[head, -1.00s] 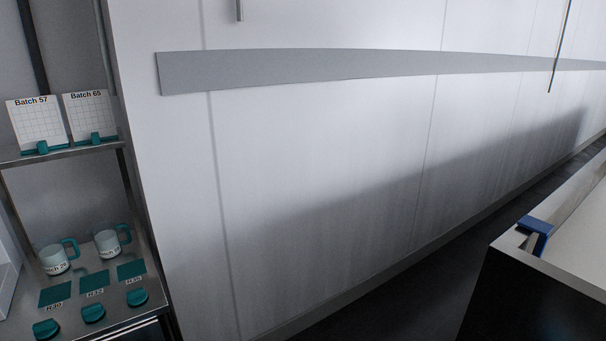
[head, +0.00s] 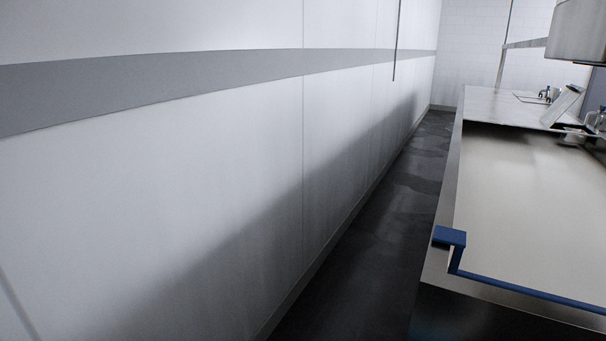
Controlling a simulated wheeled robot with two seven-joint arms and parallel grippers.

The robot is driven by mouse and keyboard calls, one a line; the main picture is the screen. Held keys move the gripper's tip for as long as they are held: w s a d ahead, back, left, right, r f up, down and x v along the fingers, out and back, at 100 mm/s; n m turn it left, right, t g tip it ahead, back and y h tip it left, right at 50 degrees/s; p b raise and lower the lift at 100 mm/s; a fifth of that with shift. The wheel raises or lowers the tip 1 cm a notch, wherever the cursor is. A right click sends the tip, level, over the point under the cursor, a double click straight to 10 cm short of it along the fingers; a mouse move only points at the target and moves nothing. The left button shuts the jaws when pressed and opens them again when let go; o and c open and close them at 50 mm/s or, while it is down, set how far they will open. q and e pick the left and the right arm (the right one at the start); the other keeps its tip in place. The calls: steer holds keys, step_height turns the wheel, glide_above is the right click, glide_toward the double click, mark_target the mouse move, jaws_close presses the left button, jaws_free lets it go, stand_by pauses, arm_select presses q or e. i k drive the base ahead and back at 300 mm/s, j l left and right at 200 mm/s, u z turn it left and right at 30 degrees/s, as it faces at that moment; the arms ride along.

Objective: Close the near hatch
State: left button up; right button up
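No hatch can be made out for certain in the head view. A long steel vat or table (head: 520,190) with a pale, smooth inside or top stands at the right. A blue bracket (head: 449,237) sits on its near left corner, and a blue strip (head: 530,291) runs along its near edge. Neither of my grippers is in view.
A white panelled wall (head: 200,190) with a grey band (head: 150,84) runs along the left. A dark floor aisle (head: 400,200) lies clear between wall and vat. A white counter (head: 500,104) with a tap stands farther back. A metal housing (head: 578,32) hangs at upper right.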

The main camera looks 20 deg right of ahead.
mark_target(571, 93)
steer(key=i+z, duration=0.45)
steer(key=i, duration=1.2)
steer(key=i+z, duration=0.45)
steer(key=i, duration=0.3)
steer(key=i+j+z, duration=0.15)
steer(key=i+z, duration=0.3)
steer(key=i, duration=0.25)
steer(key=i+z, duration=0.15)
steer(key=i, duration=2)
steer(key=i+j+z, duration=0.15)
steer(key=i, duration=0.4)
steer(key=i+j+z, duration=0.1)
steer(key=i, duration=0.45)
steer(key=i+j+z, duration=0.2)
steer(key=i+z, duration=0.3)
steer(key=i+j+z, duration=0.8)
steer(key=z, duration=0.2)
steer(key=i+j+z, duration=0.2)
steer(key=j+z, duration=0.3)
steer(key=j, duration=0.25)
steer(key=z, duration=2.55)
steer(key=i+l+z, duration=0.4)
steer(key=i+z, duration=0.4)
steer(key=i+l+z, duration=0.1)
steer(key=i+z, duration=0.25)
steer(key=i, duration=0.05)
